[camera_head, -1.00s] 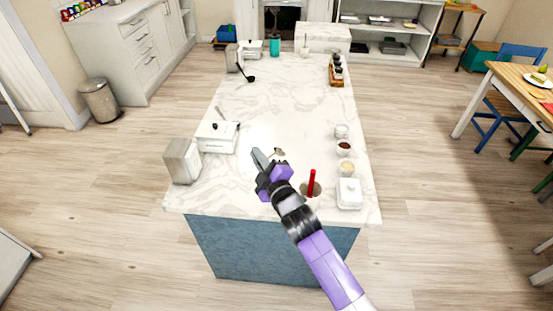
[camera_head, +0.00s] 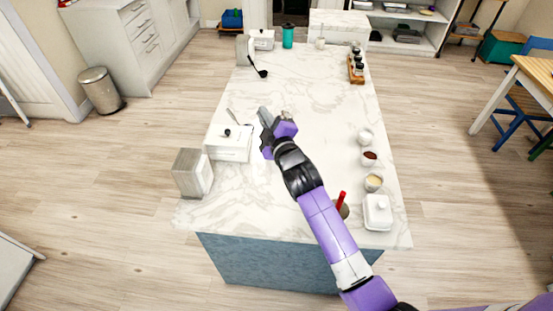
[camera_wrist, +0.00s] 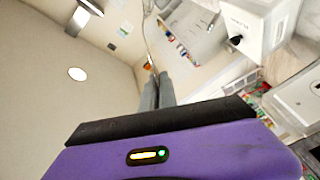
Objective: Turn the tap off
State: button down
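No tap or sink can be made out in either view. My gripper (camera_head: 265,115) is above the middle of the white marble island in the head view, just right of a white lidded box. In the wrist view its two grey fingers (camera_wrist: 158,92) lie side by side, close together, with nothing visible between them. They point toward a blurred, tilted view of the room.
The marble island (camera_head: 310,95) carries the white lidded box (camera_head: 228,146), a grey block (camera_head: 193,173), small bowls (camera_head: 373,182), a white lidded dish (camera_head: 378,212) and a spice rack (camera_head: 356,72). A bin (camera_head: 100,91) stands left.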

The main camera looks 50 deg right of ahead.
jog(key=shift+f+b, duration=5.9)
jog(key=shift+f, duration=2.95)
jog(key=shift+f, duration=0.1)
jog(key=shift+f+b, duration=0.4)
jog(key=shift+b, duration=0.1)
jog(key=shift+f, duration=0.15)
jog(key=c, duration=1.6)
grip_release()
jog(key=shift+c, duration=0.2)
